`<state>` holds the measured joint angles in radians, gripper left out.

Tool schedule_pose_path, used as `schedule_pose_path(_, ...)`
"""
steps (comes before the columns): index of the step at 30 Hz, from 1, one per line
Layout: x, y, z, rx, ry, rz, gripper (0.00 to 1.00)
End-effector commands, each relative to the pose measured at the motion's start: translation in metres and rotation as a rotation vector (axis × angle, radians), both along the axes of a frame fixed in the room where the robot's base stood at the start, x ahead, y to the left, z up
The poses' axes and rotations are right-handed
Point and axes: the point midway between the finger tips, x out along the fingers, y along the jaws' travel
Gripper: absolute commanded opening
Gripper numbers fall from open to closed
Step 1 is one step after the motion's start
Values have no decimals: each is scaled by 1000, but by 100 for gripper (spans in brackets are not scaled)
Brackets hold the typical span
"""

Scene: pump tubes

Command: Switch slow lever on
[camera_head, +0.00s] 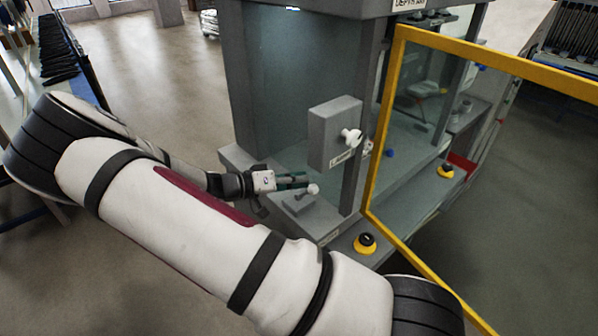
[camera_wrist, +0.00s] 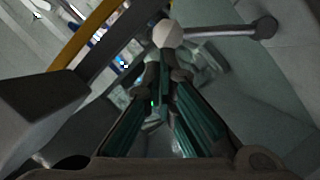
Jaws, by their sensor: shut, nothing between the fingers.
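A lever with a white ball knob (camera_head: 313,189) stands on a small grey block on the machine's front ledge. My gripper (camera_head: 303,181) is shut and empty, with its green fingers right beside this knob. In the wrist view, the white ball (camera_wrist: 167,33) lies just beyond my fingertips (camera_wrist: 162,74), and its metal rod (camera_wrist: 225,31) runs right to a round joint. I cannot tell whether the fingers touch the ball. A second white-knobbed lever (camera_head: 351,135) is on a grey box on the machine's front. The labels are too small to tell which lever is slow.
A yellow-framed clear door (camera_head: 385,115) stands open to the right of the levers. The grey box (camera_head: 331,128) juts out above my gripper. Open floor lies left.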

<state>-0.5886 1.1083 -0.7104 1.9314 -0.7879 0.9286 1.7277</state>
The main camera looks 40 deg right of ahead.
Motion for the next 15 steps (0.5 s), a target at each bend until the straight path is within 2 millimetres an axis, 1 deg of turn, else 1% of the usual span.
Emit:
schedule_pose_path(1,-3,0,1,0,1,1,0)
schedule_pose_path(6,-6,0,-2,0,1,0,0)
schedule_pose_path(15,-7,0,-3,0,2,0,0)
